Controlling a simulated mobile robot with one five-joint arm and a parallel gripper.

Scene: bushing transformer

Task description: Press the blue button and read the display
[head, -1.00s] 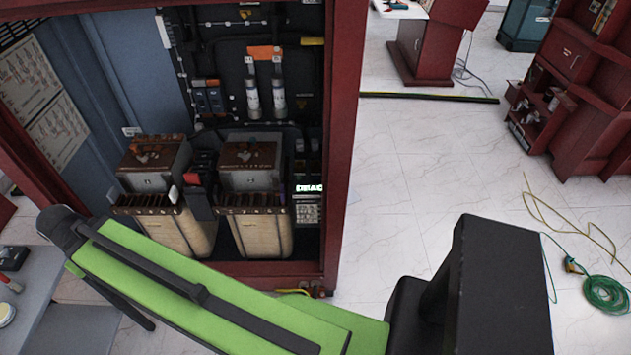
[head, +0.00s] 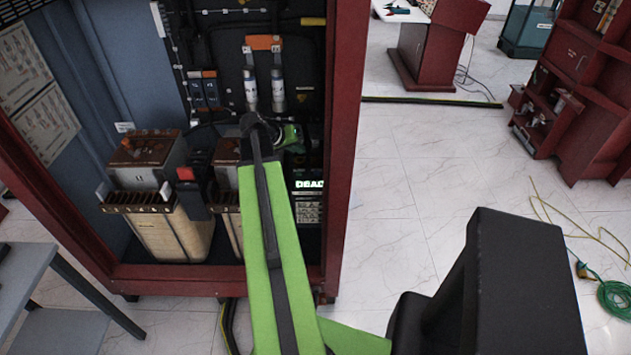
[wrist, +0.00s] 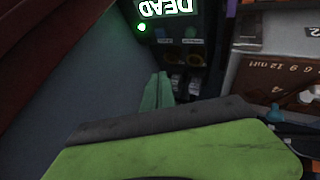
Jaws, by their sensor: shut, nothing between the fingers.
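The display (head: 310,184) is lit at the lower right inside the red cabinet and reads "DEAD" in the head view. It also shows upside down at the top of the wrist view (wrist: 168,8), with a green light (wrist: 141,27) beside it. Below it in the wrist view are small dark controls. My gripper (wrist: 158,77) is shut and empty, apart from the panel. In the head view my arm hides part of the cabinet's interior.
The red cabinet frame (head: 342,130) stands close on the right of my arm. Two brown-topped units, the left one (head: 150,165) clearest, stand inside; my arm partly covers the other. A grey table (head: 35,285) is at left. White floor is open to the right.

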